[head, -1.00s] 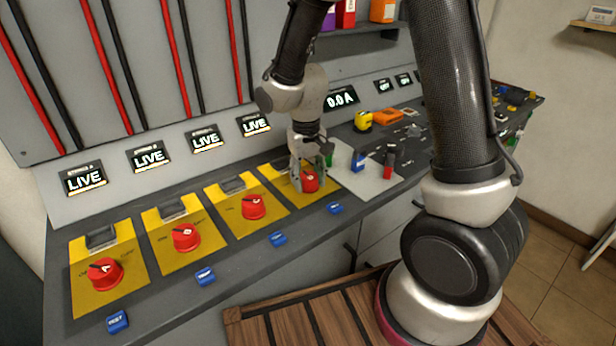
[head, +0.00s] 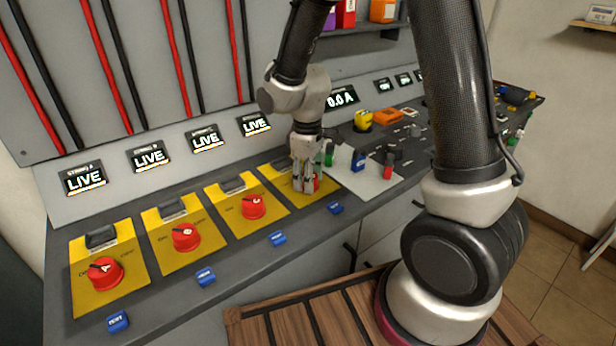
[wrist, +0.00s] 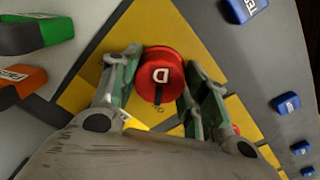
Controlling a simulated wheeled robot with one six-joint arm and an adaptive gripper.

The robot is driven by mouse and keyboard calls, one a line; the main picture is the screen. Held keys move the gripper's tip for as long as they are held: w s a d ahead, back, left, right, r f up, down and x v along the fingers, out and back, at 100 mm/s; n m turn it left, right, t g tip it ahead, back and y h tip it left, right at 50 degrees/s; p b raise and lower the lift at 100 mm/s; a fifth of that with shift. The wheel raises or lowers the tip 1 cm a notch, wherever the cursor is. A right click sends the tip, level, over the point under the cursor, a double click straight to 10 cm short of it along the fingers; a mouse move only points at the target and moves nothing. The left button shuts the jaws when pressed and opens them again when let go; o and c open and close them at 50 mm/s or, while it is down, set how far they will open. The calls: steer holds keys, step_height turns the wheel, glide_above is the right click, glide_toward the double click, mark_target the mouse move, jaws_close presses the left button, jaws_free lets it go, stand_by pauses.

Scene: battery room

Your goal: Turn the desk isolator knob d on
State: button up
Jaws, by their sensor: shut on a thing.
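The red knob D (wrist: 160,75) sits on its yellow plate (wrist: 205,50) and shows the letter D in the wrist view. A dark bar on the knob's face points down toward the palm in that view. My gripper (wrist: 158,85) is shut on knob D, one finger on each side of it. In the head view my gripper (head: 306,182) points down over the rightmost yellow plate (head: 325,196) and hides most of the knob. The panel display above it (head: 253,125) reads LIVE.
Three more red knobs, A (head: 105,272), B (head: 186,237) and C (head: 253,206), stand on yellow plates to the left. Blue test buttons (head: 335,208) line the front edge. Green, blue and red handles (head: 358,160) stand close on the right.

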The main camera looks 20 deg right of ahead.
steer(key=shift+n, duration=0.4)
steer(key=o, duration=1)
steer(key=shift+r, duration=0.1)
step_height(320, 180, up, 12)
steer(key=shift+s+a+f, duration=0.1)
steer(key=shift+s, duration=0.05)
